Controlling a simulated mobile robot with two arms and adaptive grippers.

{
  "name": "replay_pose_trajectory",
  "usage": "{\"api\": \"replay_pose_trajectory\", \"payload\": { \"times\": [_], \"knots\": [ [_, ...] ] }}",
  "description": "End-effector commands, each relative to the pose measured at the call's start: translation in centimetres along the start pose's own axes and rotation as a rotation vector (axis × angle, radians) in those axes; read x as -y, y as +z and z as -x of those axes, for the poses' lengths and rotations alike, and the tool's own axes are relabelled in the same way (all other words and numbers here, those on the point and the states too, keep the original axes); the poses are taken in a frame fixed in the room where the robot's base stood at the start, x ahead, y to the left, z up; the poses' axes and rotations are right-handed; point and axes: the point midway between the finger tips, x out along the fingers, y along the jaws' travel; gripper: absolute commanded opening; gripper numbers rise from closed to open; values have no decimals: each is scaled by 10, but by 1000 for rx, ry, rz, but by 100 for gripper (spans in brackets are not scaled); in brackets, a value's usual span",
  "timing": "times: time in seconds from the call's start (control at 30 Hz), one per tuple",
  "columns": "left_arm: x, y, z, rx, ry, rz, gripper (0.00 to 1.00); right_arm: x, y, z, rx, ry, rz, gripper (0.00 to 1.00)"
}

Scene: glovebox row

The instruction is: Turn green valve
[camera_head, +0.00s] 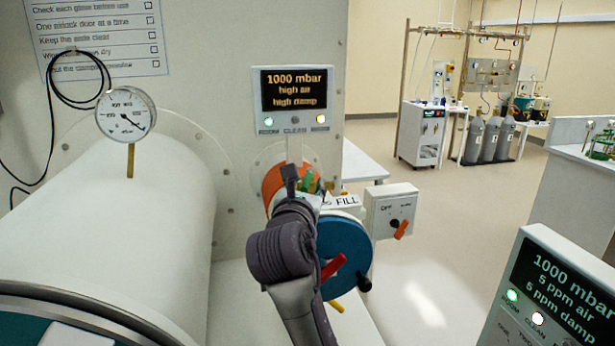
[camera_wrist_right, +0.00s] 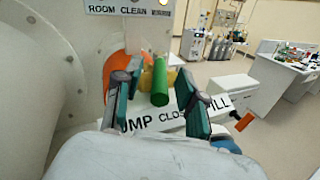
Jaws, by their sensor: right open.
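The green valve (camera_wrist_right: 161,86) shows in the right wrist view as a green handle on a yellowish body, above a label plate (camera_wrist_right: 150,119) reading "PUMP CLOSED FILL", partly covered. My right gripper (camera_wrist_right: 155,97) is open, with one finger on each side of the green handle. I cannot tell whether either finger touches it. In the head view the right gripper (camera_head: 298,183) reaches the small airlock's front and hides most of the valve, leaving a little green (camera_head: 308,181) visible. My left gripper is not in view.
A blue round door (camera_head: 343,250) with a red handle (camera_head: 333,267) sits just below the valve. A switch box (camera_head: 391,211) with an orange knob is to the right. A display (camera_head: 294,92) reads 1000 mbar, high air, high damp. A large white cylinder (camera_head: 110,230) fills the left.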

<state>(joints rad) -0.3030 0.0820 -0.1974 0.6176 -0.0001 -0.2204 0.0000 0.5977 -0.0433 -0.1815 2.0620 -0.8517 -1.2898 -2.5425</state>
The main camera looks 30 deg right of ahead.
Motion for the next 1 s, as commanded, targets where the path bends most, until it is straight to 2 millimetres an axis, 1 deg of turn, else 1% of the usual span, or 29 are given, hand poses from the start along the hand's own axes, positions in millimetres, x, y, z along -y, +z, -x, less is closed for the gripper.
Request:
{"api": "replay_pose_trajectory", "payload": {
  "times": [0.03,0.1,0.2,0.5,0.73,0.77,1.0],
  "knots": [
    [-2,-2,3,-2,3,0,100,0,2,-7,1,-1,1,40],
    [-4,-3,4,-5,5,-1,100,0,1,-13,0,-1,1,40],
    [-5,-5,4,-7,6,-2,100,0,0,-18,0,1,1,40],
    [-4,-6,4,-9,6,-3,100,0,0,-20,0,1,0,40],
    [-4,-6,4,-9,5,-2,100,0,0,-20,0,1,0,2],
    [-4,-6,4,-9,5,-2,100,0,0,-20,0,1,0,0],
    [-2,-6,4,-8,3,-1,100,0,0,-20,0,1,0,0]
  ]
}}
